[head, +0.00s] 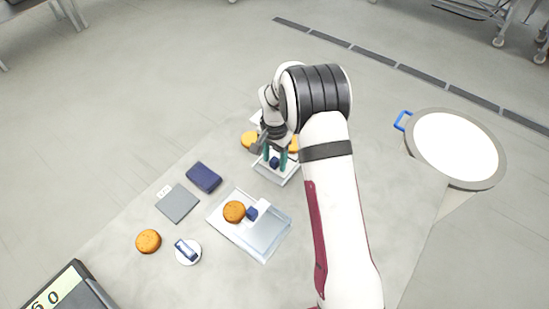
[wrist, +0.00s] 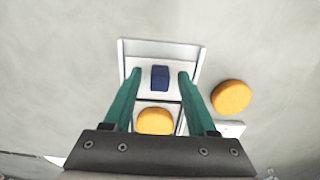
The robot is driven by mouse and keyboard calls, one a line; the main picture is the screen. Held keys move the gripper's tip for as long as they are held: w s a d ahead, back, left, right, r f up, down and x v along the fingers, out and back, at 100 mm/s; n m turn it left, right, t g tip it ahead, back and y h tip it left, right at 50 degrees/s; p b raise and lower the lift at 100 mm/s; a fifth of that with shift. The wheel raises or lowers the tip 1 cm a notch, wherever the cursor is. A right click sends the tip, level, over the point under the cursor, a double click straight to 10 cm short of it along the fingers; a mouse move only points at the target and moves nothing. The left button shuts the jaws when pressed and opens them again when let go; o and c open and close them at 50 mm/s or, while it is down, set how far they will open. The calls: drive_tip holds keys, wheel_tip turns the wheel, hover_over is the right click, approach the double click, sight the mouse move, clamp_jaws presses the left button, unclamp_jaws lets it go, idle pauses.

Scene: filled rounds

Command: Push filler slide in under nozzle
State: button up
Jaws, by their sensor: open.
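A white slide tray (wrist: 190,60) lies under my gripper, with a blue block-shaped handle (wrist: 160,78) on it and a yellow-orange round (wrist: 155,121) behind the handle, nearer my gripper body. My gripper (wrist: 159,74) is open, its two teal fingers either side of the blue handle with a gap on each side. In the head view my gripper (head: 277,157) is over this tray (head: 285,178) at the far end of the table, partly hidden by my arm. I cannot make out the nozzle in either view.
Nearer stands a clear tray (head: 272,237) with an orange round (head: 234,211) and a blue knob (head: 252,213). Left of it are a navy box (head: 204,177), a grey pad (head: 177,204), a loose round (head: 148,241) and a white dish (head: 196,257). A round white-topped drum (head: 455,147) stands right.

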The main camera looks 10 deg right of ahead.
drive_tip(key=shift+f, duration=0.1)
clamp_jaws()
idle(1.4)
